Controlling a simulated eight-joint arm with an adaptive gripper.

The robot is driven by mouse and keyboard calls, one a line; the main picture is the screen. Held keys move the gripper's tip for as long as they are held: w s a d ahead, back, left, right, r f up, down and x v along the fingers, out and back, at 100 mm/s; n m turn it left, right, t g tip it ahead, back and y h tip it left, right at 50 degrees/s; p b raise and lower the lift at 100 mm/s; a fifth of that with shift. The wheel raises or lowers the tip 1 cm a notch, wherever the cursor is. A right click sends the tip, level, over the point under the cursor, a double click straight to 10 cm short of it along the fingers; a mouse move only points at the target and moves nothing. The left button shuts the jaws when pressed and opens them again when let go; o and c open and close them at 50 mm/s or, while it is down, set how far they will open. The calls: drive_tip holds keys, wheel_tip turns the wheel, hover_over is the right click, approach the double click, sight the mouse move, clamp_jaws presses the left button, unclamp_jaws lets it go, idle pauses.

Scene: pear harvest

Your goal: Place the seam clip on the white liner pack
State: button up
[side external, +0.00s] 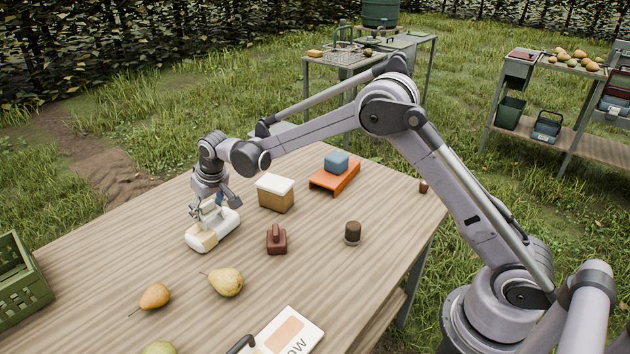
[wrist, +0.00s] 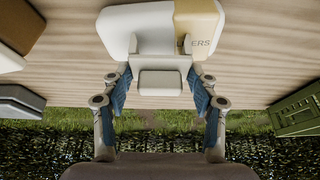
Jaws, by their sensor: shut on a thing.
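The white liner pack (side external: 225,225) lies on the wooden table, with a cream label end. In the wrist view the pack (wrist: 140,22) is at the top, and the letters "ERS" show on its cream part. My gripper (side external: 209,207) is low, right over the pack. In the wrist view its blue-padded fingers (wrist: 161,86) are shut on a pale grey-white seam clip (wrist: 160,83). The clip overlaps the near edge of the pack in that view. I cannot tell whether the clip rests on the pack or is just above it.
A brown box with a white lid (side external: 276,194), a dark red block (side external: 276,240), a dark brown cup (side external: 352,232) and an orange stand (side external: 333,182) are to the right. Pears (side external: 225,282) lie in front. A green crate (side external: 18,280) is at the left edge.

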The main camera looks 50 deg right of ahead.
drive_tip(key=shift+f, duration=0.2)
drive_tip(key=o, duration=1)
drive_tip(key=s+d+r, duration=0.4)
drive_tip(key=s+r, duration=0.9)
drive_tip(key=r, duration=0.4)
drive_tip(key=s+d+f+t, duration=0.1)
drive_tip(key=s+d, duration=0.1)
drive_tip(key=s, duration=0.5)
drive_tip(key=s+d+f, duration=0.1)
drive_tip(key=s+d, duration=0.1)
drive_tip(key=s, duration=0.6)
drive_tip(key=s+d+f+t, duration=0.1)
drive_tip(key=s+d, duration=0.1)
drive_tip(key=s, duration=0.5)
drive_tip(key=shift+s+f+t, duration=0.3)
drive_tip(key=shift+s+f, duration=0.05)
